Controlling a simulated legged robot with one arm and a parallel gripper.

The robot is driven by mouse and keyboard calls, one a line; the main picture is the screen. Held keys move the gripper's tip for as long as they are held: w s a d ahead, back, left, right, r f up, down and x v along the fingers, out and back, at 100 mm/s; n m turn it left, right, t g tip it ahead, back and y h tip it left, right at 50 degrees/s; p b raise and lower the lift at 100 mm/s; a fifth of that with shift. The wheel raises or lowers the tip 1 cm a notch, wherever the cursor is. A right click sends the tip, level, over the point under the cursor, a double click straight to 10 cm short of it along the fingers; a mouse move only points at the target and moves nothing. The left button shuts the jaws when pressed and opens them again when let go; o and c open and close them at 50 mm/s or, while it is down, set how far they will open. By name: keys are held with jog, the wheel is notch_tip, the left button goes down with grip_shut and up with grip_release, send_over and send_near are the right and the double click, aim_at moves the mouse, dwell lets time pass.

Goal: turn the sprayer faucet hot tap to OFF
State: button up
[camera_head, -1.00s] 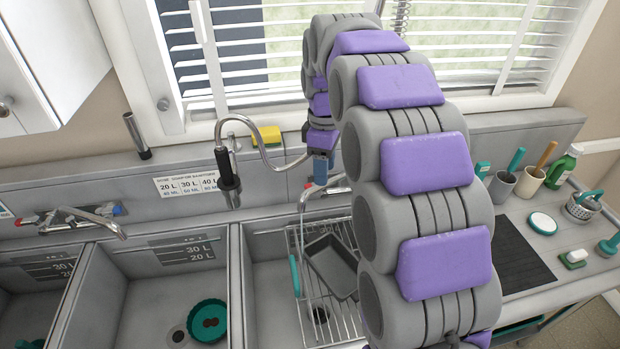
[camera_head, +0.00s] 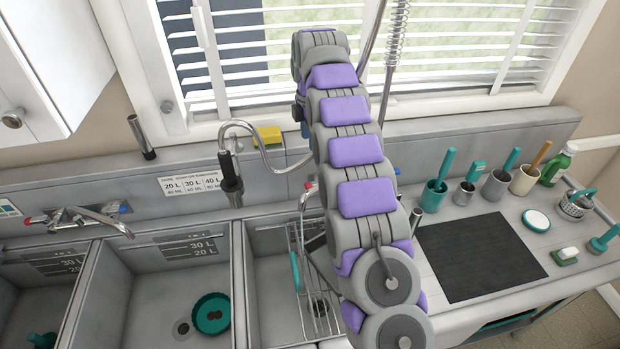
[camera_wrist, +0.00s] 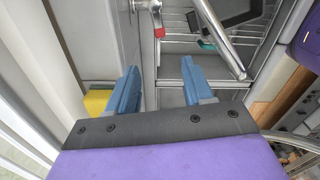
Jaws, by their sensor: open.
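The sprayer faucet's spout (camera_wrist: 218,38) crosses the upper right of the wrist view. A red-ended hot tap (camera_wrist: 158,23) shows at its left; whether it is on or off I cannot tell. My gripper (camera_wrist: 160,66) is open, with its two blue fingers spread and nothing between them. The red tap is ahead of the gap between the fingertips, apart from both.
A wire rack (camera_head: 298,260) stands in the right basin with a dark tray (camera_wrist: 222,12). A yellow sponge (camera_head: 269,135) lies on the back ledge near a curved hose pipe (camera_head: 262,150). Another faucet (camera_head: 75,215) stands left. Cups and a black mat (camera_head: 480,257) occupy the right counter.

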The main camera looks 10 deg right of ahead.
aim_at(310, 183)
jog(key=shift+w+f, duration=0.15)
jog(key=shift+f, duration=0.05)
notch_tip(310, 183, down, 17)
jog(key=shift+f+b, duration=0.1)
jog(key=shift+b, duration=1.15)
jog(key=shift+c, duration=0.4)
grip_shut()
